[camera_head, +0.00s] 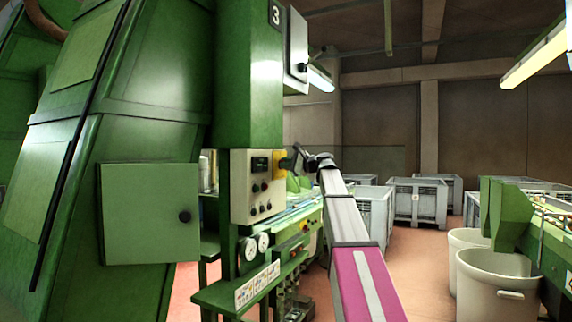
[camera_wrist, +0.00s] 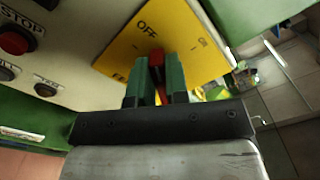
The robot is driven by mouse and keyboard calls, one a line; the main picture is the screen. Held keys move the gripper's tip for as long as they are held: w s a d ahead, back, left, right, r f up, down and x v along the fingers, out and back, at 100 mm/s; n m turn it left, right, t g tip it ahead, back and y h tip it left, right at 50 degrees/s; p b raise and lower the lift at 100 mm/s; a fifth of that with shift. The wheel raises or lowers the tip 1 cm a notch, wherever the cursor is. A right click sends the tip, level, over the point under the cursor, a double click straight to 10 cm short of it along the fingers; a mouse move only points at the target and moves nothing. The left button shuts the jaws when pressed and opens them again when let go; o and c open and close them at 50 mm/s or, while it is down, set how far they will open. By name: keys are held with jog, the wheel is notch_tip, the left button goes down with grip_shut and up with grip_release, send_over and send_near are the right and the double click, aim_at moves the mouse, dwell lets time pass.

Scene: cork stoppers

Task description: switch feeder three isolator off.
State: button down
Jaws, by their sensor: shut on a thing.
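The feeder three isolator has a yellow plate (camera_wrist: 190,28) marked OFF and ON in the wrist view. Its red handle (camera_wrist: 157,57) stands between my fingers, and its visible end lies just below the OFF mark, away from the ON mark at right. My gripper (camera_wrist: 158,76) is shut on the handle; its green fingers hide the handle's lower part and pivot. In the head view, the yellow plate (camera_head: 279,164) is on the right side of the pale control box (camera_head: 251,187), below the number 3 sign (camera_head: 275,14). My gripper (camera_head: 297,158) reaches it from the right.
A red stop button (camera_wrist: 15,41) and other buttons are close at left in the wrist view. A grey cabinet (camera_head: 297,45) juts out above my gripper. Gauges (camera_head: 256,244) sit below the control box.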

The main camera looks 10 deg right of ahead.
jog(key=n, duration=0.3)
jog(key=f+n, duration=0.1)
jog(key=n, duration=0.2)
jog(key=shift+s+a, duration=0.1)
jog(key=shift+s, duration=0.05)
jog(key=shift+f+n, duration=0.1)
jog(key=shift+n, duration=0.2)
jog(key=c, duration=1.1)
grip_release()
jog(key=v, duration=1.1)
